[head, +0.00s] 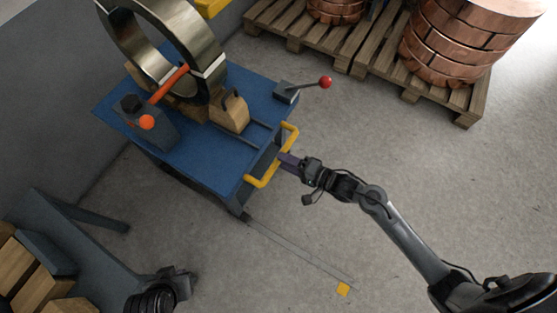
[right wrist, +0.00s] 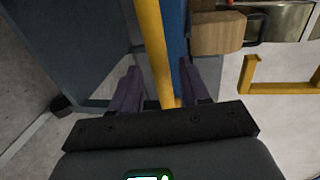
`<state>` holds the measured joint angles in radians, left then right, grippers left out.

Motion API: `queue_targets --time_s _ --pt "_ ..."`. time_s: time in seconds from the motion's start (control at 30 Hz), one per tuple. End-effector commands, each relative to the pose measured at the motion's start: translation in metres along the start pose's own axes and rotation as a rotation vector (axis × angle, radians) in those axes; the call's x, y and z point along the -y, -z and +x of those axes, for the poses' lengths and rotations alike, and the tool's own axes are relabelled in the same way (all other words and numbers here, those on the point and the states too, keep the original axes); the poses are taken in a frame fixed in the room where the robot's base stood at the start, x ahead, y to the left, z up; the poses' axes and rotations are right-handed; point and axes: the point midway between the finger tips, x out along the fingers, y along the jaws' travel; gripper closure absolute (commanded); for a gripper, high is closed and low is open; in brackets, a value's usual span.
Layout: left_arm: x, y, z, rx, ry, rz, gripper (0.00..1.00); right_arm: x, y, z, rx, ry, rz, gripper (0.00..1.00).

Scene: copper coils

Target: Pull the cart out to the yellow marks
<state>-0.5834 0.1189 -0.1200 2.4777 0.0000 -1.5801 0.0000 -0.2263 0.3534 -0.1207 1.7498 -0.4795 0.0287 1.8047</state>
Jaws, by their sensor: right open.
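The blue cart (head: 185,165) stands at the left of centre in the head view, with a steel ring coil (head: 150,45) on wooden blocks on top. Its yellow handle (head: 264,181) sticks out from its right end. My right gripper (head: 287,160) is at the handle. In the right wrist view the yellow handle bar (right wrist: 153,45) runs between its two open purple fingers (right wrist: 160,86), with gaps at both sides. A yellow mark (head: 343,289) lies on the floor at the lower right, well away from the cart. My left gripper (head: 178,282) is at the bottom edge, its fingers unclear.
A lever with a red knob (head: 325,82) sticks out from the cart's far corner. Pallets (head: 362,60) with copper coils (head: 455,45) stand at the back right. A dark bench (head: 60,240) with wooden blocks is at lower left. Thin floor lines run from the cart towards the mark across clear floor.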

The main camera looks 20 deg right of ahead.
Motion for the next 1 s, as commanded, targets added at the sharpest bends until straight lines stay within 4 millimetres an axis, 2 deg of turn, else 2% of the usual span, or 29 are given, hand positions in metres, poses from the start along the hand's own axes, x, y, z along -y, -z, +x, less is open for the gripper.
queue_targets --time_s 0.1,0.3,0.67,0.93,0.97,1.0 --pt "0.000 -0.003 0.011 -0.002 0.001 0.000 1.00 -0.003 0.001 0.016 0.000 0.001 -0.001 0.54" --pt "0.000 -0.004 0.017 -0.003 0.002 0.001 1.00 -0.001 0.000 0.030 0.000 0.000 0.000 0.54" --pt "0.000 -0.004 0.016 -0.005 0.002 0.002 1.00 0.000 0.000 0.033 -0.001 -0.001 0.000 0.54" --pt "0.000 -0.004 0.016 -0.006 0.002 0.002 1.00 0.000 0.000 0.033 0.000 -0.001 0.000 0.96" --pt "0.000 -0.004 0.016 -0.006 0.002 0.002 1.00 0.000 0.000 0.033 0.000 -0.001 0.000 1.00" --pt "0.000 -0.004 0.016 -0.006 0.002 0.002 1.00 0.000 0.000 0.033 0.000 -0.001 0.000 1.00"
